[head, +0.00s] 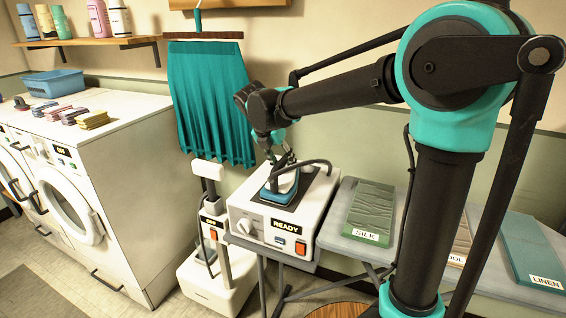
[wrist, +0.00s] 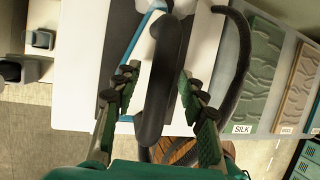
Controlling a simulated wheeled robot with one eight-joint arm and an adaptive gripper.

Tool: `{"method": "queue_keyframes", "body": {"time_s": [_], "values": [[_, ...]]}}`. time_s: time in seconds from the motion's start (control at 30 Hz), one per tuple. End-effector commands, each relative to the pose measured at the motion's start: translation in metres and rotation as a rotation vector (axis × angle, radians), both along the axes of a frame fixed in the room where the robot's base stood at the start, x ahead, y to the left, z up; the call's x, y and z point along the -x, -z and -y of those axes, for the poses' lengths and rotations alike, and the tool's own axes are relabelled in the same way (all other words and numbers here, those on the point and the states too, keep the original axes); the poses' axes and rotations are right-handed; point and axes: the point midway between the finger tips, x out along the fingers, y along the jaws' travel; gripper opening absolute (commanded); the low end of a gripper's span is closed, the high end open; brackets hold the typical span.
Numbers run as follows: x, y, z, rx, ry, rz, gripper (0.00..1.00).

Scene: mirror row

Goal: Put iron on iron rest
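The iron (head: 283,187), with a pale body and blue lower edge, sits on the dark top plate of a white station (head: 275,228) labelled READY, which looks like the iron rest. Its thick dark handle (wrist: 164,85) fills the middle of the wrist view. My gripper (head: 281,160) is at the iron from above. In the wrist view, my gripper (wrist: 158,88) is open, with one finger on each side of the handle. A gap shows on the left side; contact on the right is unclear. My gripper partly hides the iron in the head view.
A dark hose (wrist: 240,60) curves right of the iron. The grey board to the right carries silk (head: 369,212), wool (head: 461,240) and linen (head: 534,250) fabric panels. A white steamer (head: 215,282) stands left of the station, and a teal cloth (head: 208,95) hangs behind.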

Motion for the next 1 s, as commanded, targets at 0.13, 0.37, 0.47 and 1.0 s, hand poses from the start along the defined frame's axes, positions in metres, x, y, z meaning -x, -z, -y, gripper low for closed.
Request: {"method": "queue_keyframes", "body": {"time_s": [0.13, 0.37, 0.47, 1.0], "values": [[0.0, 0.0, 0.0, 0.0, 0.0, 0.0, 0.42], [0.004, -0.014, -0.004, -0.001, -0.001, 0.0, 0.42], [0.01, -0.031, -0.01, 0.0, -0.001, 0.001, 0.42], [0.035, -0.108, -0.035, -0.001, -0.001, 0.0, 0.42]]}}
